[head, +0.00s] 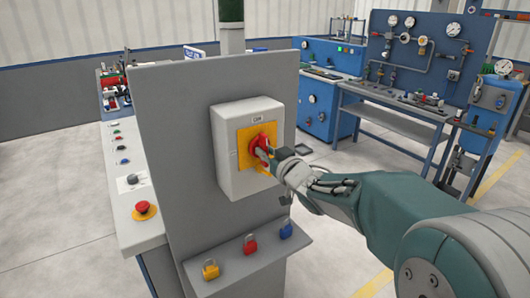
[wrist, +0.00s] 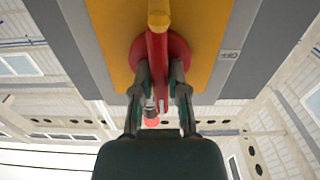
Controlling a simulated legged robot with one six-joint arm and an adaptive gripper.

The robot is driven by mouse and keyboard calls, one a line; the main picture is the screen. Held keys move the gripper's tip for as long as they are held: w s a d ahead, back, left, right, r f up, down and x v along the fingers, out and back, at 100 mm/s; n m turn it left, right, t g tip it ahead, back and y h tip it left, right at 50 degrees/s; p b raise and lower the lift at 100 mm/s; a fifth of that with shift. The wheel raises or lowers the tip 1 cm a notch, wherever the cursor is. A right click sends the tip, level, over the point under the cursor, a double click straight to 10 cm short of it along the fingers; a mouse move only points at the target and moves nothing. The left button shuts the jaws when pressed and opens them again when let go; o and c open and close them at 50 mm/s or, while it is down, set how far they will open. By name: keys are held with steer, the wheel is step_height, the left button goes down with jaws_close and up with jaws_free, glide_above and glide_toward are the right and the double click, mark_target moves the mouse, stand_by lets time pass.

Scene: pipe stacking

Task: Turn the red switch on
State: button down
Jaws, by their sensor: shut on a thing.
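The red switch (head: 260,146) is a rotary knob on a yellow plate (head: 245,153), set on the front of a light grey box (head: 228,185). The box is fixed to a dark grey upright panel. My gripper (head: 268,156) reaches the knob from the right in the head view. In the wrist view the red switch (wrist: 157,60) shows as a round base with a raised bar handle. My gripper's two fingers (wrist: 158,90) stand on either side of the handle and are shut on it. The far side of the knob is hidden.
A ledge below the box holds a yellow padlock (head: 210,269), a red padlock (head: 250,244) and a blue padlock (head: 286,229). A bench with a red push button (head: 144,208) stands left. Blue workbenches with gauges (head: 410,50) stand behind; open floor lies between.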

steer(key=shift+f+m, duration=0.4)
steer(key=c, duration=0.6)
jaws_free()
steer(key=shift+c, duration=0.2)
steer(key=shift+r, duration=0.15)
steer(key=v, duration=1.1)
steer(key=shift+s+d, duration=0.2)
steer(key=shift+s, duration=0.1)
